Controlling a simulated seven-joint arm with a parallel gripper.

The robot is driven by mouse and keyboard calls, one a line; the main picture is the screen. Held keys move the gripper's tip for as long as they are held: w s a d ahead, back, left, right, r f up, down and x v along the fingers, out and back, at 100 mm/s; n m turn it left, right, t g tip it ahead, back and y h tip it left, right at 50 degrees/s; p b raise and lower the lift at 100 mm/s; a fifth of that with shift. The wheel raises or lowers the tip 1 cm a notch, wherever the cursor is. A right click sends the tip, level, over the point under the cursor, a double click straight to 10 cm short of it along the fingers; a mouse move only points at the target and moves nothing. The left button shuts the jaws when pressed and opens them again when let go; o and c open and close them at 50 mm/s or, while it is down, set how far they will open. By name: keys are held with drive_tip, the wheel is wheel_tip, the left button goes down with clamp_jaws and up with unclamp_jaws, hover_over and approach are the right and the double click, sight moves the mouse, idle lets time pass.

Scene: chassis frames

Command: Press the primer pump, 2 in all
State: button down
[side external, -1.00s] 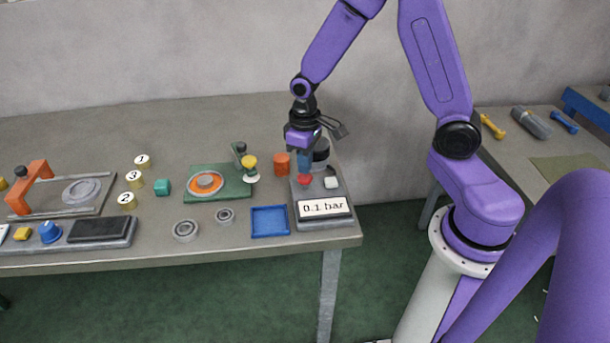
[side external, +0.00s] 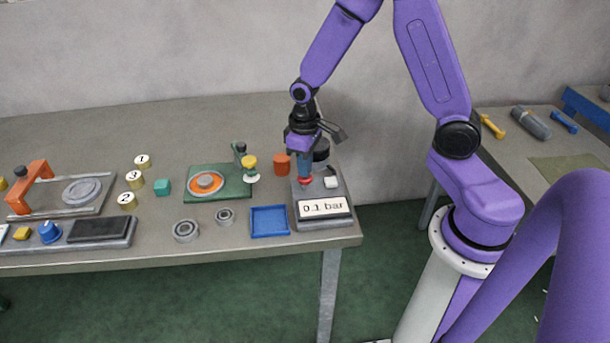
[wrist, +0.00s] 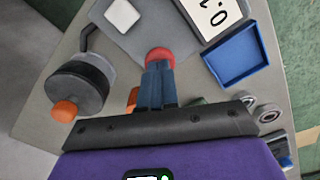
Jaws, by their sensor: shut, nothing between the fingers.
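The primer pump appears to be the red button (side external: 305,181) on a grey unit (side external: 318,222) whose display (side external: 325,207) reads 0.1 bar. The red button also shows in the wrist view (wrist: 160,56). My gripper (side external: 305,173) is shut, pointing down, with its blue fingertips at the top of the red button. In the wrist view the closed fingers (wrist: 158,68) overlap the button's near edge. They look to be touching it, but how far the button is pressed cannot be told.
A white button (side external: 330,183) sits right of the red one. A black round part (side external: 321,150) and an orange cylinder (side external: 282,164) stand close behind. A blue tray (side external: 269,221) lies to the left, with bearing rings (side external: 186,230) beyond it.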

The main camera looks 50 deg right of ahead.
drive_tip(key=shift+f, duration=0.95)
drive_tip(key=shift+r, duration=1.45)
drive_tip(key=shift+r, duration=0.1)
drive_tip(key=shift+r, duration=2.4)
drive_tip(key=s+a+r+n, duration=0.2)
drive_tip(key=s+n, duration=0.1)
drive_tip(key=s, duration=0.4)
drive_tip(key=s+a+r+n, duration=0.2)
drive_tip(key=s+n, duration=0.1)
drive_tip(key=s, duration=0.5)
drive_tip(key=s+a+r+n, duration=0.2)
drive_tip(key=s+n, duration=0.1)
drive_tip(key=s, duration=0.5)
drive_tip(key=shift+s+r+n, duration=0.15)
drive_tip(key=shift+r+n, duration=0.15)
